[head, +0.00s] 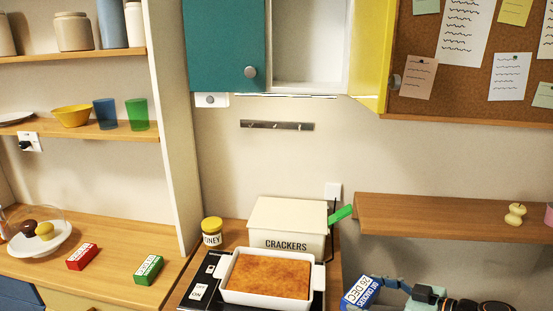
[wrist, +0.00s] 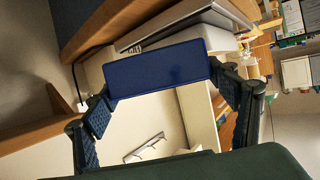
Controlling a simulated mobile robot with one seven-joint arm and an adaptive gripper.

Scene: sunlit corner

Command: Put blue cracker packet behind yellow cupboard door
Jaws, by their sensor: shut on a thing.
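The blue cracker packet (head: 357,291) is at the bottom of the head view, right of the stove, with white lettering and a date label. My gripper (head: 382,290) is shut on it. In the wrist view the blue packet (wrist: 160,80) spans the gap between both fingers of my gripper (wrist: 163,90). The yellow cupboard door (head: 371,52) stands swung open at the top, beside the corkboard. The cupboard (head: 305,42) behind it is open, and its visible inside is empty. The packet is well below the cupboard.
A teal door (head: 225,46) covers the cupboard's left part. A hook rail (head: 277,125) is below. A wooden shelf (head: 450,216) juts out above my gripper.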

